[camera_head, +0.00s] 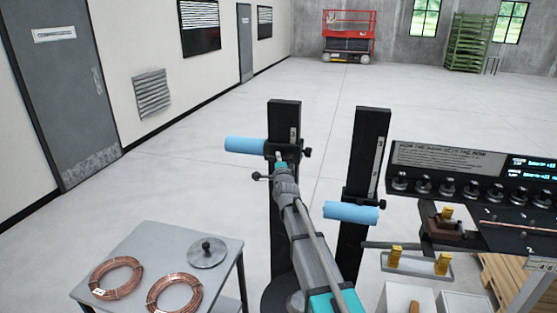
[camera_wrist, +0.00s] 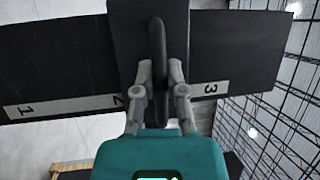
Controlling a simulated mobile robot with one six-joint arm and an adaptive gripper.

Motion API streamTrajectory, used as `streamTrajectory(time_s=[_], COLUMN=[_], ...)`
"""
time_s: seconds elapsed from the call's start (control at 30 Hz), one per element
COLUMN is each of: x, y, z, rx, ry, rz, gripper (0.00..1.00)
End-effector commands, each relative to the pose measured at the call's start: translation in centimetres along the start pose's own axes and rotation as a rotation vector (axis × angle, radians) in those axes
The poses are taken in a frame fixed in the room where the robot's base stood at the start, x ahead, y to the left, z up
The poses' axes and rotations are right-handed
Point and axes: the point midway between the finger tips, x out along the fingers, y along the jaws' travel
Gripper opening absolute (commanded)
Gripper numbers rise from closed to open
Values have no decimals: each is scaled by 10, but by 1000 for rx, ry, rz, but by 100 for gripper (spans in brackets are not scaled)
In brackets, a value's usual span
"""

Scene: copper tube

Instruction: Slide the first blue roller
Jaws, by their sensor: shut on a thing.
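The left blue roller (camera_head: 245,146) sticks out to the left from a carriage near the upper part of a black post (camera_head: 284,108). A second blue roller (camera_head: 350,212) sits lower on another black post (camera_head: 371,135) to the right. My gripper (camera_head: 279,157) is at the left roller's carriage, just right of the roller. In the wrist view my gripper (camera_wrist: 160,70) is shut on a dark upright handle (camera_wrist: 157,42) in front of the black carriage. A scale strip (camera_wrist: 212,88) there shows 1, 2 and 3. The blue roller is not visible in the wrist view.
A grey table (camera_head: 150,236) with two copper coils (camera_head: 117,278) and a round metal disc (camera_head: 207,252) stands at lower left. A dark workbench panel (camera_head: 440,160) with several knobs is at right. A red lift (camera_head: 348,38) stands far back; the floor between is clear.

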Motion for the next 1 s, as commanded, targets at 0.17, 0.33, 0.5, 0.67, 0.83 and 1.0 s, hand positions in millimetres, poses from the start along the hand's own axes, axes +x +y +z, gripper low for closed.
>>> streamTrajectory(time_s=[0.17,0.33,0.5,0.67,0.83,1.0], x=[5,8,10,13,15,15], y=[-21,-36,-50,-63,-76,-79], z=[-2,-3,-4,-4,-5,-6], rx=[0,0,0,0,0,0], ry=[2,2,2,2,2,2], rz=[-6,-6,-6,-6,-5,-5], gripper=[0,0,0,0,0,0])
